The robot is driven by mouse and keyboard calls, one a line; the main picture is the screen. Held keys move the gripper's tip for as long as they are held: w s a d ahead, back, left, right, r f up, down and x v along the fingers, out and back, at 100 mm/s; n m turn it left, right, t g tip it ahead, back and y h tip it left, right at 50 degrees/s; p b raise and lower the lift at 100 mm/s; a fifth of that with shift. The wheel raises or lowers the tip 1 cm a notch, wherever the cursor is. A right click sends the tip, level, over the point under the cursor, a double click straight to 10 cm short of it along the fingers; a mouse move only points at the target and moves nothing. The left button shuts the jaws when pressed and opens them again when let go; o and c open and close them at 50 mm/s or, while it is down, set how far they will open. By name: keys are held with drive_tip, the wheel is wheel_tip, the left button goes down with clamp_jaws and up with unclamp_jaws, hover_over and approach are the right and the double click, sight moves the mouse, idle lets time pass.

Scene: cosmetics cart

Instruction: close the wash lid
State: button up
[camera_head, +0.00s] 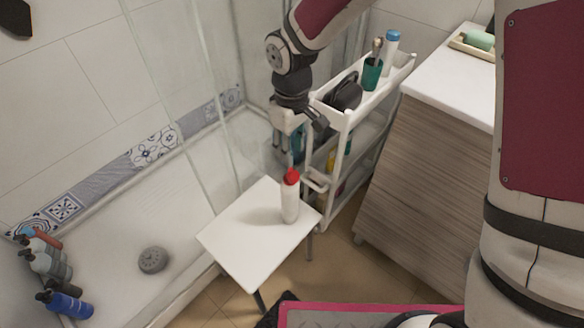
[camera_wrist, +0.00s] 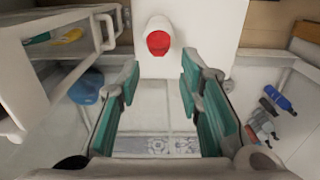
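A white wash bottle (camera_head: 290,205) with a red lid (camera_head: 291,176) stands upright on a small white stool (camera_head: 247,240). In the wrist view the red lid (camera_wrist: 158,43) shows from above, just beyond my fingertips and roughly centred between them. Whether the lid is raised or flat is too small to tell. My gripper (camera_head: 297,150) points down above and behind the bottle, beside the cart. In the wrist view my gripper (camera_wrist: 160,78) has its two teal-padded fingers wide apart, with nothing between them. It does not touch the bottle.
A white tiered cart (camera_head: 345,120) stands close to the right of my gripper, with a teal cup (camera_head: 372,74) on top. A glass shower panel (camera_head: 200,100) is to the left. A wooden cabinet (camera_head: 420,170) stands at the right. The stool top around the bottle is clear.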

sight(293, 173)
drive_tip(key=f, duration=0.4)
drive_tip(key=f+b, duration=0.1)
drive_tip(key=f, duration=0.1)
drive_tip(key=shift+s+d+f, duration=0.1)
drive_tip(key=shift+s+d, duration=0.2)
drive_tip(key=shift+d, duration=0.05)
drive_tip(key=shift+w+f, duration=0.1)
drive_tip(key=shift+f, duration=0.7)
drive_tip(key=shift+w+a, duration=0.15)
